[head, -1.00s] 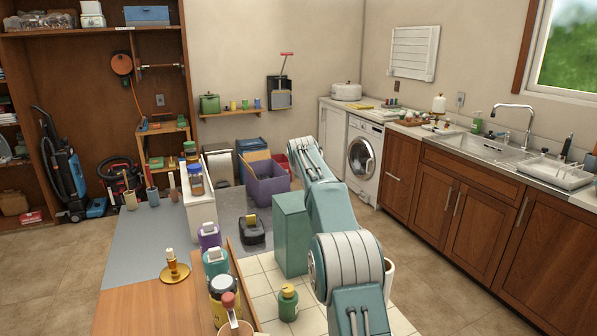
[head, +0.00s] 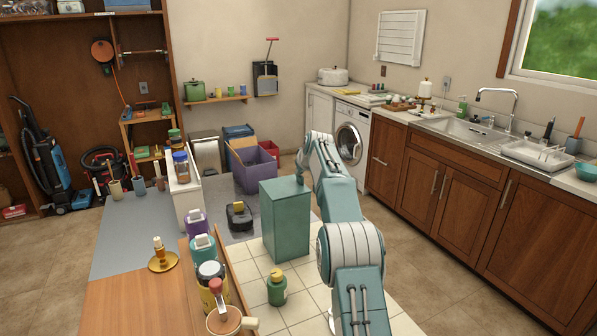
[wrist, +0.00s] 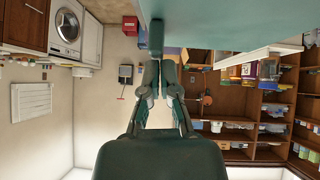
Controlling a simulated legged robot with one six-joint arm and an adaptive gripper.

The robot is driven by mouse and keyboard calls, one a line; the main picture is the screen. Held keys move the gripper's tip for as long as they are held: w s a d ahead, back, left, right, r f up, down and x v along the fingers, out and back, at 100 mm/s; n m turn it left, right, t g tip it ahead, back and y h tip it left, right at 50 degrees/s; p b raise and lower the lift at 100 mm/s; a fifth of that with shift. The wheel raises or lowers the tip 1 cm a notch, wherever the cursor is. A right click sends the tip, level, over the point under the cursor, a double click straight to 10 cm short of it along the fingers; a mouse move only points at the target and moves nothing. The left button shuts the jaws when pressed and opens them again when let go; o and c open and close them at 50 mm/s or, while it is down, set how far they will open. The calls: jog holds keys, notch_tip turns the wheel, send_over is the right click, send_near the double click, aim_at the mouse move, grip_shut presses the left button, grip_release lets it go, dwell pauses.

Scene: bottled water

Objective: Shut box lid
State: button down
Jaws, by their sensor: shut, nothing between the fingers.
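The box (head: 285,225) is a tall teal box on the pale tiled surface in the head view. Its top looks flat, and I see no raised lid; the far side of the top is partly hard to make out.
A green bottle (head: 277,288) stands in front of the box. A black and yellow item (head: 240,216) sits to its left, and a purple bin (head: 254,167) stands behind. Several jars line the wooden ledge at left. The counter (head: 440,125) runs along the right.

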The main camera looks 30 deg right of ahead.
jog(key=shift+d+f, duration=0.1)
jog(key=shift+d, duration=0.25)
jog(key=shift+a, duration=0.1)
